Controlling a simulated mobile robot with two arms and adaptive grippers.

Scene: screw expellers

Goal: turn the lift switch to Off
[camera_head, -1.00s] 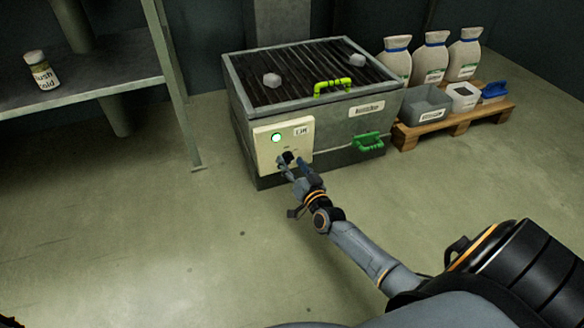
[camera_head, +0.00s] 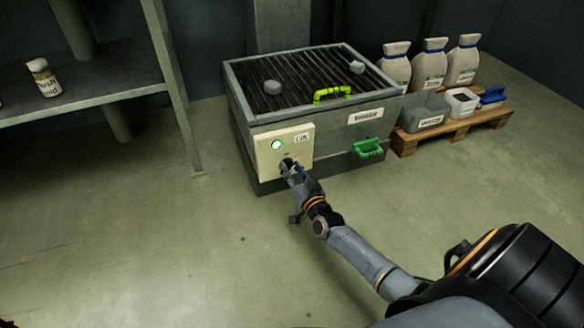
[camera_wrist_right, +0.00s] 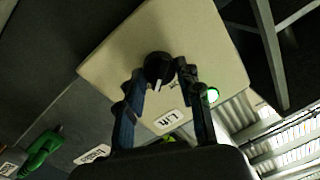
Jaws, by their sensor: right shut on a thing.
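The lift switch is a round black knob (camera_wrist_right: 158,66) with a white mark, on a cream panel (camera_head: 268,153) at the front left of a grey machine. The panel has a "Lift" label (camera_head: 301,139) and a lit green lamp (camera_head: 276,144). My right gripper (camera_head: 289,168) is at the knob, which it largely hides in the head view. In the right wrist view its two fingers (camera_wrist_right: 158,76) close on the knob from both sides. My left gripper is not in view.
The machine's slatted top (camera_head: 302,78) carries two grey lumps and a lime handle (camera_head: 332,93). A green handle (camera_head: 368,148) juts from its front. A pallet (camera_head: 446,130) with sacks and bins stands right. A shelf (camera_head: 85,80) stands left. The floor in front is clear.

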